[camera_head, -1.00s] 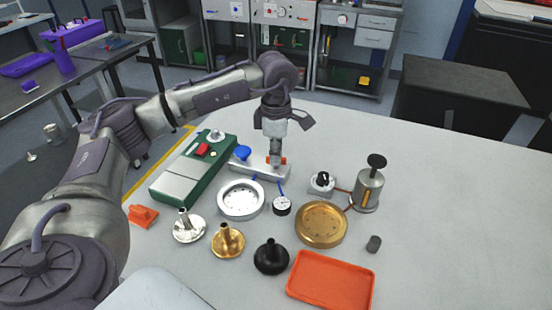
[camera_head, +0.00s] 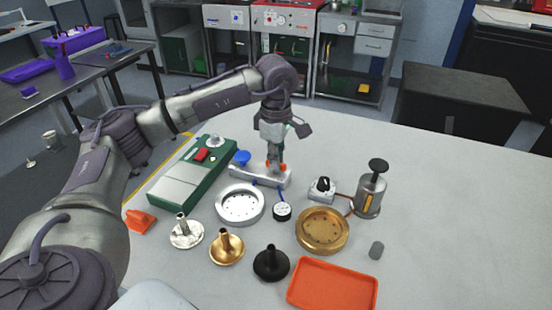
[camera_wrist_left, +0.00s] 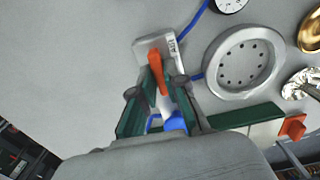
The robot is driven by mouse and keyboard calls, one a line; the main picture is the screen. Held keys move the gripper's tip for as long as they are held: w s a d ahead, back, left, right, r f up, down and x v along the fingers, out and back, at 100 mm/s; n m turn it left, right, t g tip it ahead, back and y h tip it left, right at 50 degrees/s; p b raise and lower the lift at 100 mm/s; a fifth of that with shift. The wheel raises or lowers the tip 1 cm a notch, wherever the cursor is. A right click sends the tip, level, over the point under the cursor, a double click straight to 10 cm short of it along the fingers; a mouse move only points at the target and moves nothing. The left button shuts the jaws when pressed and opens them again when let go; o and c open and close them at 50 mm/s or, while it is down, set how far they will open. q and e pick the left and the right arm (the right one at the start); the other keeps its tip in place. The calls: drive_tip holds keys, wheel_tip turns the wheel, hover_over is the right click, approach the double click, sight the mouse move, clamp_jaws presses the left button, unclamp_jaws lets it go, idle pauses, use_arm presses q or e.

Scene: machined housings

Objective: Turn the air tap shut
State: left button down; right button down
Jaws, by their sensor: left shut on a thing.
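The air tap has an orange lever (camera_wrist_left: 157,70) on a pale grey block (camera_head: 246,179). In the left wrist view the lever lies between my two fingers and points roughly along the block. My left gripper (camera_head: 275,168) reaches down onto the tap from above and is shut on the lever. In the head view only small orange bits show beside the fingers, so the lever's exact angle is hidden there. A blue knob (camera_head: 240,157) sits at the block's left end. My right gripper is in neither view.
A green-and-grey box with a red switch (camera_head: 201,155) stands left of the tap. A silver ring (camera_head: 240,205), small gauge (camera_head: 282,211), brass disc (camera_head: 322,230) and black-knobbed cylinder (camera_head: 370,190) stand close by. An orange tray (camera_head: 332,284) lies in front. The table's right side is clear.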

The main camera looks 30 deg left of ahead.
use_arm(q)
drive_tip(key=c, duration=1.2)
unclamp_jaws()
drive_tip(key=shift+r, duration=0.1)
wheel_tip(320, 180, up, 12)
